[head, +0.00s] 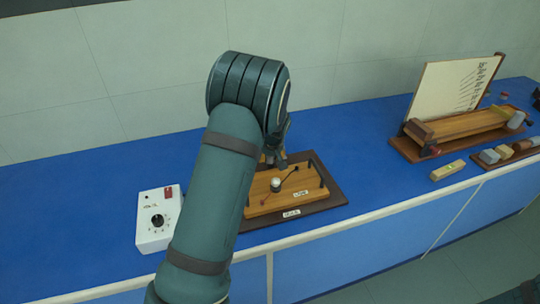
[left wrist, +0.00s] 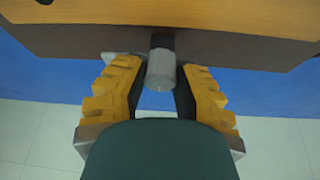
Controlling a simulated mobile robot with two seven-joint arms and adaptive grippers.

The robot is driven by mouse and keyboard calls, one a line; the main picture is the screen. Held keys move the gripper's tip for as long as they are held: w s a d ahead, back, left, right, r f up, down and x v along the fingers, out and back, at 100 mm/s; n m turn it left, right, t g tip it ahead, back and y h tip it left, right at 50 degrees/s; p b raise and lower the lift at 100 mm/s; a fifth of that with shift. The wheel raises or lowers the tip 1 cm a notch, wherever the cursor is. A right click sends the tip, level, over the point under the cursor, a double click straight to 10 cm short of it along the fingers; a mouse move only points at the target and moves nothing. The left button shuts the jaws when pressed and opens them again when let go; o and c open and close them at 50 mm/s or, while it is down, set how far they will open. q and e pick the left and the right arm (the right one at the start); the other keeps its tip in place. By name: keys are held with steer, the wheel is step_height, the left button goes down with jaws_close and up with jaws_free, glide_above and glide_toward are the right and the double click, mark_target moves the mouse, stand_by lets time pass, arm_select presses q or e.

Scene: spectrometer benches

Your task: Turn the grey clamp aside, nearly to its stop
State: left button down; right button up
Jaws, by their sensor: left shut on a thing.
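In the left wrist view, a short light-grey cylinder with a dark neck, apparently the grey clamp's handle (left wrist: 161,71), stands between the fingers of my left gripper (left wrist: 158,78). The gripper is shut on it. In the head view, my left gripper (head: 273,160) is at the back edge of a wooden instrument (head: 283,203) on a dark base board (head: 328,198). My arm hides the instrument's left part, and the clamp cannot be made out there. My right gripper is in neither view.
A pale round knob (head: 276,184) and a thin lever rise from the instrument. A white control box (head: 158,225) with a black dial stands to its left. At right are a wooden rig with an upright panel (head: 452,85) and a small level (head: 448,171). Blue bench between is clear.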

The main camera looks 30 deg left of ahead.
arm_select(q)
steer(key=c, duration=0.6)
jaws_free()
steer(key=shift+w+a, duration=0.1)
steer(key=v, duration=1.2)
